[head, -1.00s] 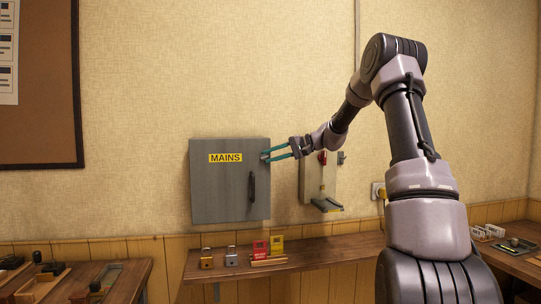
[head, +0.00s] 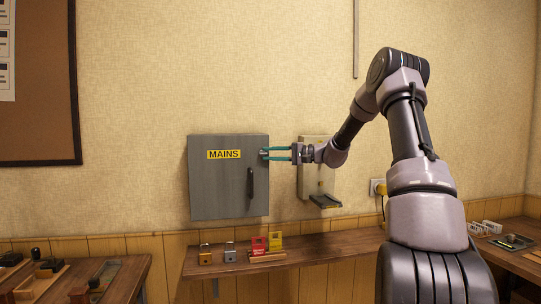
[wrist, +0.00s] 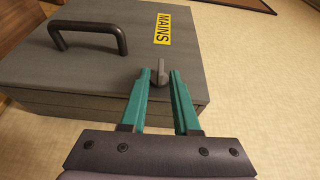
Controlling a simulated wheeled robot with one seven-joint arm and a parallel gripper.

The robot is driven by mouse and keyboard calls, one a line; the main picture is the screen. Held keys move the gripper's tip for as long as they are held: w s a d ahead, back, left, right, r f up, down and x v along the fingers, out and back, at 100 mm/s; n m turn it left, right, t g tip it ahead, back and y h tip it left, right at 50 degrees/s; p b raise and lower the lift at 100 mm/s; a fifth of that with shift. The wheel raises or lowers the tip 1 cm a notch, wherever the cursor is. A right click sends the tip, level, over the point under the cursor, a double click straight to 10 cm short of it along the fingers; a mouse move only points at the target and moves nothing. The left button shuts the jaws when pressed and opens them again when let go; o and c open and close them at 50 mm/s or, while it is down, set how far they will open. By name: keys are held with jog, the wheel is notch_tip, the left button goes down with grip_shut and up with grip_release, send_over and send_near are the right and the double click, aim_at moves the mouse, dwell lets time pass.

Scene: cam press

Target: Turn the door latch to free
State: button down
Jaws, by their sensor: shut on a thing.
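The grey mains cabinet (head: 227,200) hangs on the wall with its door closed, and it fills the upper left of the wrist view (wrist: 90,70). The door latch (wrist: 159,77) is a small grey knob near the door's edge, beside the yellow MAINS label (wrist: 162,29). My gripper (wrist: 160,72) is shut on the latch, with one teal finger on each side of it. In the head view my gripper (head: 265,154) reaches in level from the right, and the latch is too small there to make out its angle.
The dark door handle (head: 250,184) sits below the latch. A shelf (head: 340,243) below carries padlocks (head: 205,254) and red and yellow tags (head: 276,241).

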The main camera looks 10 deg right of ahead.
jog(key=c, duration=1)
grip_release()
jog(key=shift+a, duration=0.1)
jog(key=v, duration=1.1)
jog(key=shift+w, duration=0.1)
